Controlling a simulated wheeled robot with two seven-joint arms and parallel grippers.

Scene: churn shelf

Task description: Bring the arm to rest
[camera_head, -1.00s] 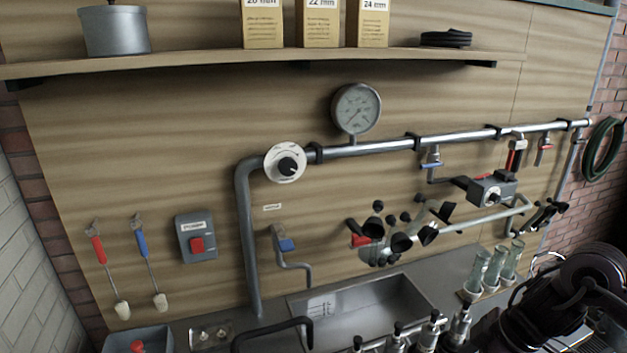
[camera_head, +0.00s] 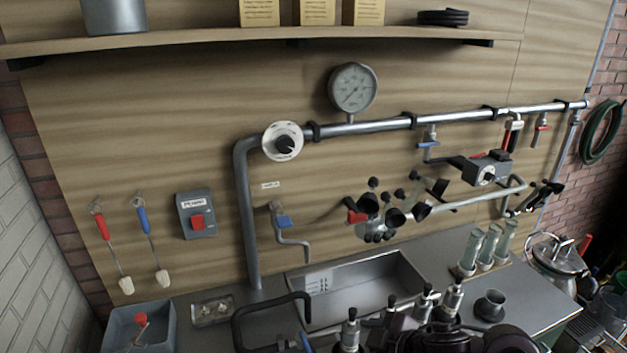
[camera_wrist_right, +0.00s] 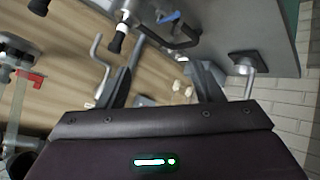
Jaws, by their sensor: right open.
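My right gripper (camera_wrist_right: 163,68) shows in the right wrist view with its two fingers spread apart. The space between the fingertips is empty; the wooden wall panel and hanging tools are seen blurred beyond it. In the head view, a dark part of my right arm (camera_head: 475,339) shows at the bottom edge, right of the middle, in front of the counter. Its fingers cannot be made out there. My left gripper is not in view.
A counter with a sink (camera_head: 365,288) runs along the wall. Glass tubes (camera_head: 486,247), a dark cup (camera_head: 490,305) and a metal pot (camera_head: 558,255) stand at right. Upright black-topped fittings (camera_head: 425,302) rise in front. Pipe, gauge (camera_head: 353,88) and valves line the panel below the shelf (camera_head: 250,42).

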